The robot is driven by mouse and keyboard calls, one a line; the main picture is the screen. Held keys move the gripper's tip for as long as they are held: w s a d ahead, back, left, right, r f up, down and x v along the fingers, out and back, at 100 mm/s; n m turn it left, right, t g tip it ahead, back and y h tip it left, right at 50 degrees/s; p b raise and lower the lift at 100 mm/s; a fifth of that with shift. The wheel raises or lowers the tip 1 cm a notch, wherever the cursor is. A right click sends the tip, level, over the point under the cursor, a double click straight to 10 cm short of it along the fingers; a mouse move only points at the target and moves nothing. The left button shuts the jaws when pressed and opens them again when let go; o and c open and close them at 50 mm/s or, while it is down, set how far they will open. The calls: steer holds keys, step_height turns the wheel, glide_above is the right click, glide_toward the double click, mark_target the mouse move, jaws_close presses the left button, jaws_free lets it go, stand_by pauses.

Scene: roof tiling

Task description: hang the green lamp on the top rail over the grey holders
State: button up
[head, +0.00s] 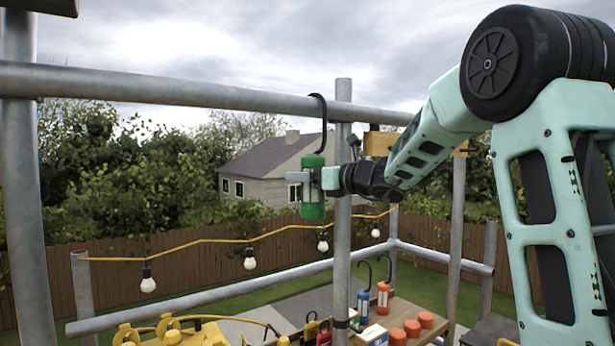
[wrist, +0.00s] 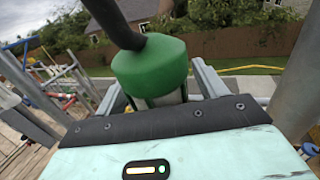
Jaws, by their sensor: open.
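The green lamp (head: 312,205) is upright beside the post, under the top rail (head: 200,90). Its black hook (head: 323,120) rises to the rail and curves over at the rail's upper edge; I cannot tell if it bears on the rail. My gripper (head: 302,177) is at the lamp's pale middle, jaws open around it. In the wrist view, the lamp's green cap (wrist: 150,66) and dark hook stand between the two grey fingers (wrist: 163,88). I cannot make out any grey holders clearly.
An upright post (head: 343,240) stands close right of the lamp. A yellow cable with bulbs (head: 148,282) runs behind. Below, a wooden table (head: 405,312) bears a blue lamp (head: 363,304), an orange lamp (head: 383,298) and orange cylinders (head: 412,328). The space left of the lamp is open.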

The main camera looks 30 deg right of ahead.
steer(key=b+v, duration=0.6)
steer(key=v, duration=1.1)
steer(key=shift+s, duration=0.2)
steer(key=shift+r, duration=0.1)
steer(key=s+a+f+n+g+y, duration=0.1)
steer(key=a+f+n+g, duration=0.55)
steer(key=a+f, duration=0.45)
steer(key=s+a+f+n+g+y, duration=0.15)
steer(key=a+f+n+g, duration=0.35)
steer(key=a+f+n, duration=0.65)
steer(key=s+a+f+n+g+h, duration=0.2)
steer(key=s+a+f+n+h, duration=0.2)
steer(key=s+n, duration=0.6)
steer(key=s+a+f+n+g+h, duration=0.3)
steer(key=s+a+f+n+h, duration=0.1)
steer(key=s+a+f+n, duration=0.4)
steer(key=s+f+n, duration=0.1)
steer(key=s+n, duration=0.1)
steer(key=n, duration=0.1)
steer(key=shift+s+f+n, duration=0.3)
steer(key=shift+f, duration=0.1)
